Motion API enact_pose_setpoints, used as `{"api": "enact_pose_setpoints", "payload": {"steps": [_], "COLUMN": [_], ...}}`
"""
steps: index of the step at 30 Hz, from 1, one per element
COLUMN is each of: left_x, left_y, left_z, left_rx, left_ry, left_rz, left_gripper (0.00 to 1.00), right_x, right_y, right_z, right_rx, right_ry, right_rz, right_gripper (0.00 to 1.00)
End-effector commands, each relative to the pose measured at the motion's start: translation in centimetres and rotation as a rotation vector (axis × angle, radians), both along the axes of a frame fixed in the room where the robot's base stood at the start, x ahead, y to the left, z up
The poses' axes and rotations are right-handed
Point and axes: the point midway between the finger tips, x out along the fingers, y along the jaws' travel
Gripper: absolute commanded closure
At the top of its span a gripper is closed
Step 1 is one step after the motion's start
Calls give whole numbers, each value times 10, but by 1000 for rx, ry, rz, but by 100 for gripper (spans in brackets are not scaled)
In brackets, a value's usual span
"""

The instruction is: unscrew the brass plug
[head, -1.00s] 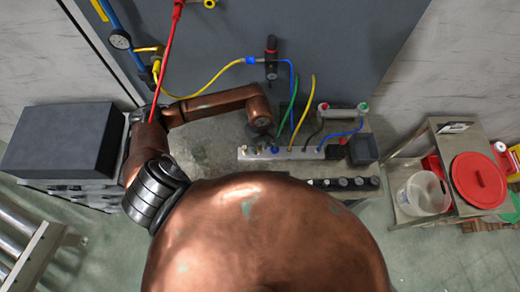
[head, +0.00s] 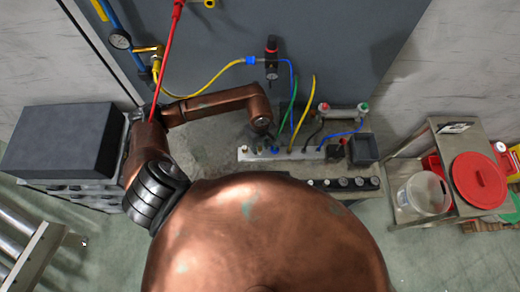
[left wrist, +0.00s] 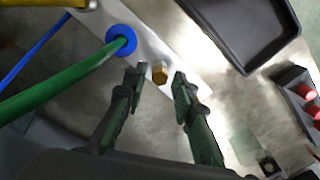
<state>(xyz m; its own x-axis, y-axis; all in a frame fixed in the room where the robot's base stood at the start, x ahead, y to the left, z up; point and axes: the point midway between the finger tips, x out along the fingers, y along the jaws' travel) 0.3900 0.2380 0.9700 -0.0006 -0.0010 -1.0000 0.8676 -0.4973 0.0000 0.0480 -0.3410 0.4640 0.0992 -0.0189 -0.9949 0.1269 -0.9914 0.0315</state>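The brass plug (left wrist: 159,72) is a small hexagonal brass head on the pale metal manifold bar (left wrist: 165,55), seen in the left wrist view. My left gripper (left wrist: 157,84) is open there, with its two dark fingertips on either side of the plug and a gap to each. I cannot tell how far the tips are above the bar. In the head view the left gripper (head: 262,132) points down over the left part of the bar (head: 312,154), and I cannot make out the plug there. My right gripper is not in view.
A green hose (left wrist: 70,82) in a blue collar (left wrist: 121,41) is close left of the plug. A black tray (left wrist: 236,62) is at upper right. More hoses rise from the bar, including a yellow one (head: 306,110). A regulator (head: 271,60) hangs behind.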

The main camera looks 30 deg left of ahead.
Motion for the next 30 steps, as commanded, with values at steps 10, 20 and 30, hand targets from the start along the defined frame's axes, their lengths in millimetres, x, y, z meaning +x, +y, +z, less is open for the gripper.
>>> {"api": "enact_pose_setpoints", "payload": {"steps": [10, 20, 30], "left_x": [2, 1, 1], "left_y": [1, 1, 0], "left_z": [-8, -8, -3], "left_rx": [4, 3, 2], "left_ry": [-4, -3, -1], "left_rz": [-414, -834, -1171], "left_gripper": [75, 75, 75], "right_x": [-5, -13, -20], "right_y": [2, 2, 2], "right_z": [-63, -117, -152], "right_rx": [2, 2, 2], "right_ry": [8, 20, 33], "right_rz": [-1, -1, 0], "right_gripper": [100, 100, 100]}}
